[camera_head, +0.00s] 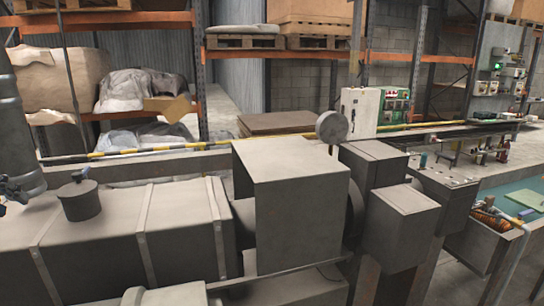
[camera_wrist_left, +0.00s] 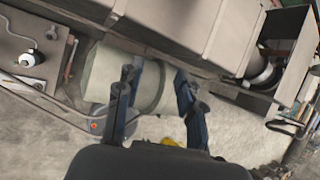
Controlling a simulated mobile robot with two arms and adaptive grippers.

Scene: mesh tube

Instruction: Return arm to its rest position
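My left arm (camera_head: 20,135) comes in at the left edge of the head view. Only a small blue part of my left gripper (camera_head: 12,188) shows there, cut off by the frame edge. In the left wrist view, the two blue fingers of my left gripper (camera_wrist_left: 158,90) stand wide apart, open, with nothing seen held between them. A pale cylinder (camera_wrist_left: 103,72) with a dark band lies behind the fingers, under the grey machine body; the exact gap to it cannot be told. My right gripper is in neither view.
A long grey machine (camera_head: 110,235) with a box-shaped housing (camera_head: 290,190) fills the foreground. A round cap (camera_head: 79,200) stands on its top near my left arm. A yellow-black rail (camera_head: 150,151) runs behind. The wrist view shows bare concrete floor (camera_wrist_left: 55,125) below.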

